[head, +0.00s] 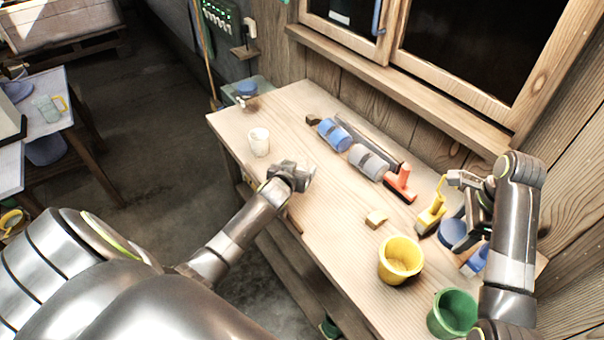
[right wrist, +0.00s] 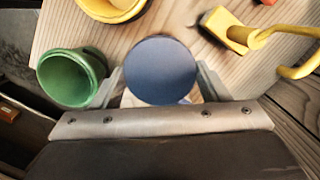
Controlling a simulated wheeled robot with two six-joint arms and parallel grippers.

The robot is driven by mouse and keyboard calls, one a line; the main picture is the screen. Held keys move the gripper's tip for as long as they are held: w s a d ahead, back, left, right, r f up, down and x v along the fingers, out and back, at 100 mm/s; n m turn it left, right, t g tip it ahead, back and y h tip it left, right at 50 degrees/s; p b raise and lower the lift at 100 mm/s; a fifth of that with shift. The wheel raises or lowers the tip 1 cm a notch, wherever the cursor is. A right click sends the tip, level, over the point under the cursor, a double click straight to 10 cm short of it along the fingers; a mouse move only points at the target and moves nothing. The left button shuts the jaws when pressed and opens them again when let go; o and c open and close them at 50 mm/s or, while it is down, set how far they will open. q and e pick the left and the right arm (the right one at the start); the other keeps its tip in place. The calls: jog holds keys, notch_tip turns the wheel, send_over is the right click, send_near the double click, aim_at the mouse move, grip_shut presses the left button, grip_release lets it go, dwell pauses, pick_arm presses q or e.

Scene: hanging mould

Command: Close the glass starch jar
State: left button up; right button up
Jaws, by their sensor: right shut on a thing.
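A small whitish jar (head: 259,142) stands upright near the left end of the wooden table; I take it for the starch jar. No lid shows on it. My right gripper is shut on a round blue lid (right wrist: 160,70), which sits between the two fingers in the right wrist view. The lid (head: 453,233) also shows at the right end of the table in the head view. My left gripper (head: 297,176) is over the table's front edge, to the right of the jar and apart from it. Its fingers are too unclear to tell their state.
A yellow bucket (head: 400,262), a green bucket (head: 452,314) and a yellow-handled brush (head: 432,214) stand near my right gripper. Blue and grey rollers (head: 335,134) and a red-headed tool (head: 400,182) lie towards the wall.

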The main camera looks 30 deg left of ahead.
pick_arm(q)
jog(key=c, duration=0.9)
jog(key=shift+c, duration=0.2)
jog(key=shift+r, duration=0.1)
notch_tip(320, 180, up, 10)
jog(key=b, duration=0.1)
pick_arm(e)
jog(key=shift+f, duration=0.8)
pick_arm(q)
jog(key=o, duration=0.5)
jog(key=c, duration=0.8)
jog(key=shift+o, duration=0.2)
jog(key=shift+b, duration=0.3)
